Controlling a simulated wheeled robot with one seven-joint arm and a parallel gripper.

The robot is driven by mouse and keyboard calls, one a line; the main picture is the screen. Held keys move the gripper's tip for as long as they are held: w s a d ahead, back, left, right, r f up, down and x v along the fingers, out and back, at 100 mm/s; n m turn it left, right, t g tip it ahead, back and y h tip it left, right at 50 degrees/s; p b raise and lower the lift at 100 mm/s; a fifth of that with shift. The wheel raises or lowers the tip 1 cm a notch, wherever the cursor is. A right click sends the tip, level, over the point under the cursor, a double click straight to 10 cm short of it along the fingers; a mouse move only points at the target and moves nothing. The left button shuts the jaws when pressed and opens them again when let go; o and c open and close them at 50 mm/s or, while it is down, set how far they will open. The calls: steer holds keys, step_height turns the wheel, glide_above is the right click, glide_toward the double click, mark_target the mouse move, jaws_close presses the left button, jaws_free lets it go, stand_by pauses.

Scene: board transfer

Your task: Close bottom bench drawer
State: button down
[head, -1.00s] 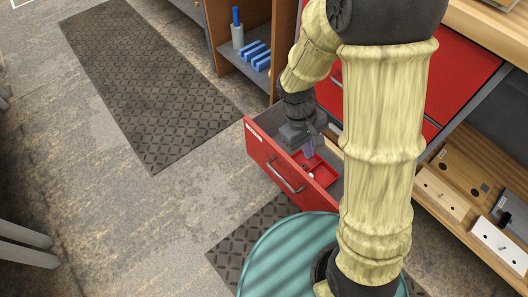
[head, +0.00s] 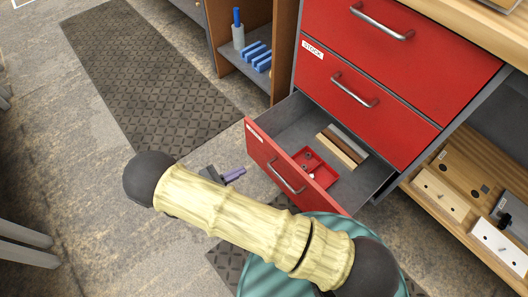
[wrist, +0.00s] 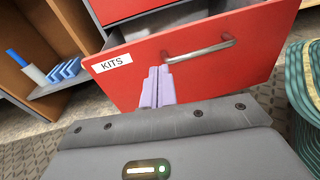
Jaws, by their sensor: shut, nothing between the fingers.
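The bottom bench drawer (head: 289,172) has a red front, a silver handle and a label, and it stands pulled well out. In the wrist view its front (wrist: 255,65) carries the label KITS and the handle (wrist: 200,50). Inside are a red tray (head: 316,167) with small parts and some flat strips (head: 341,147). My gripper (head: 236,174) is outside the drawer, in front of its red face. The purple fingers are shut and empty. In the wrist view my gripper (wrist: 157,88) points at the front, left of the handle; whether it touches cannot be told.
Two red drawers (head: 345,85) above are shut, the middle one labelled STOCK. A wooden shelf with blue items (head: 257,56) stands left of the bench. A low shelf with boards (head: 440,193) is at the right. Open floor and a dark mat (head: 140,85) lie to the left.

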mark_target(271, 148)
steer(key=shift+s+a+f+n+t+y, duration=0.15)
steer(key=shift+s+a+f+n+t, duration=0.15)
steer(key=shift+a+n+t, duration=0.25)
steer(key=shift+s+a+f+n+t+y, duration=0.15)
steer(key=shift+s+a+f+n+t, duration=0.2)
steer(key=shift+a+t, duration=0.25)
steer(key=shift+w+d, duration=0.1)
steer(key=b+x, duration=0.5)
steer(key=x, duration=0.8)
steer(key=shift+f, duration=0.15)
steer(key=shift+w+d+b, duration=0.3)
steer(key=shift+d+b, duration=0.05)
steer(key=shift+w, duration=0.1)
